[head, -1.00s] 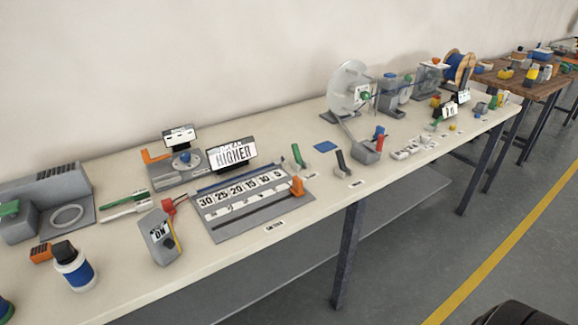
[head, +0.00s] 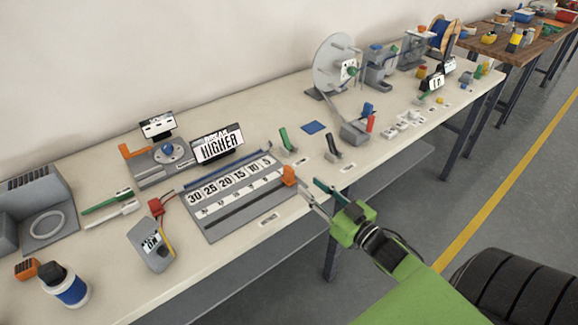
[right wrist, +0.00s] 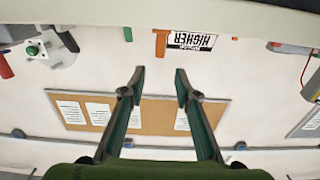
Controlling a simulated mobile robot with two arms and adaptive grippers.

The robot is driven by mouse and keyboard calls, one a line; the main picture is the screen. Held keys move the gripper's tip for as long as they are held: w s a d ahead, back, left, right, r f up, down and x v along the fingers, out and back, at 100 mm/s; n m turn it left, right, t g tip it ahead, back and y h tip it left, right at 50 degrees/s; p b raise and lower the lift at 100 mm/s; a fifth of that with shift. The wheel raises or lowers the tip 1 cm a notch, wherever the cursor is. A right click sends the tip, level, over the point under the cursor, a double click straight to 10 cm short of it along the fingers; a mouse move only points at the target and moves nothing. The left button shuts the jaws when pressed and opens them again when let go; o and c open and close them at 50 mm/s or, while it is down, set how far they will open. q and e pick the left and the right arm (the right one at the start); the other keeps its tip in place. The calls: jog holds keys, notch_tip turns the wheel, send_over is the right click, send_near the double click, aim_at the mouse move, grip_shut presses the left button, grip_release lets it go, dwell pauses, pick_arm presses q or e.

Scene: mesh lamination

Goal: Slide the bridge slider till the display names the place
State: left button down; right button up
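The bridge slider's orange handle (head: 289,176) stands at the right end of a grey board (head: 238,218) marked 30, 25, 20, 15, 10, 5 from left to right. The display (head: 218,146) behind the board reads "HIGHER", with a smaller line above it. My right gripper (head: 311,190) is open and empty, just right of the orange handle and apart from it. In the right wrist view the open fingers (right wrist: 160,71) point toward the orange handle (right wrist: 160,43), with the upside-down display (right wrist: 190,42) beside it. My left gripper is not in view.
A green lever (head: 287,140) and a dark lever (head: 333,147) stand right of the board. A grey meter with a red clip (head: 152,243) is at its left. A dial unit (head: 167,158) stands behind. The table's front edge runs close below the board.

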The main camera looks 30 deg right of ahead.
aim_at(293, 172)
jog(key=w, duration=0.7)
jog(key=w+a+p, duration=0.1)
jog(key=w, duration=0.2)
jog(key=shift+w+f, duration=0.15)
jog(key=shift+w, duration=0.25)
grip_shut()
